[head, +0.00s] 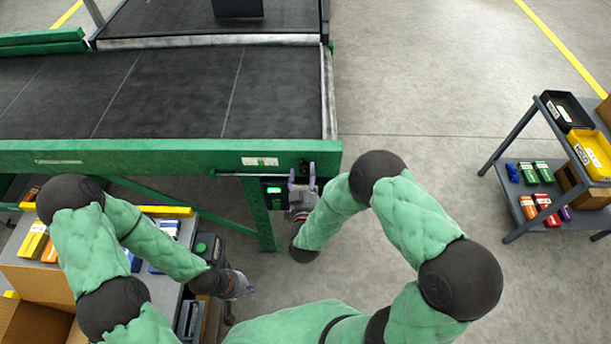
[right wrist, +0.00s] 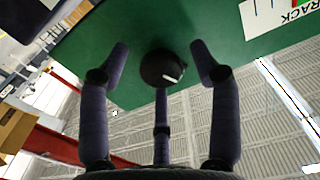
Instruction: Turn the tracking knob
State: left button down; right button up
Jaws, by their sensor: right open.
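The tracking knob (right wrist: 163,68) is round and black with a short white mark, on a green panel (right wrist: 120,80) in the right wrist view. A white label (right wrist: 272,18) reading "TRACK" is beside it, partly cut off. My right gripper (right wrist: 163,60) is open, with one finger on each side of the knob and gaps between them and it. In the head view my right gripper (head: 302,178) is at the right end of the green rail (head: 150,155). My left gripper (head: 240,287) hangs low near the cart; its fingers are too small to read.
A dark conveyor belt (head: 180,95) lies behind the green rail. A small box with a lit green display (head: 273,190) is left of my right gripper. A cart (head: 175,240) with coloured packs is at left. A shelf cart (head: 530,150) with trays is at right, with open floor before it.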

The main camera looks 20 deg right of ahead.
jog(key=shift+w+d, duration=0.1)
jog(key=shift+w, duration=0.1)
jog(key=c, duration=1.1)
jog(key=shift+s+f+n, duration=0.1)
jog(key=shift+n, duration=0.2)
jog(key=shift+f+n, duration=0.1)
jog(key=shift+n, duration=2.7)
jog(key=shift+s, duration=0.1)
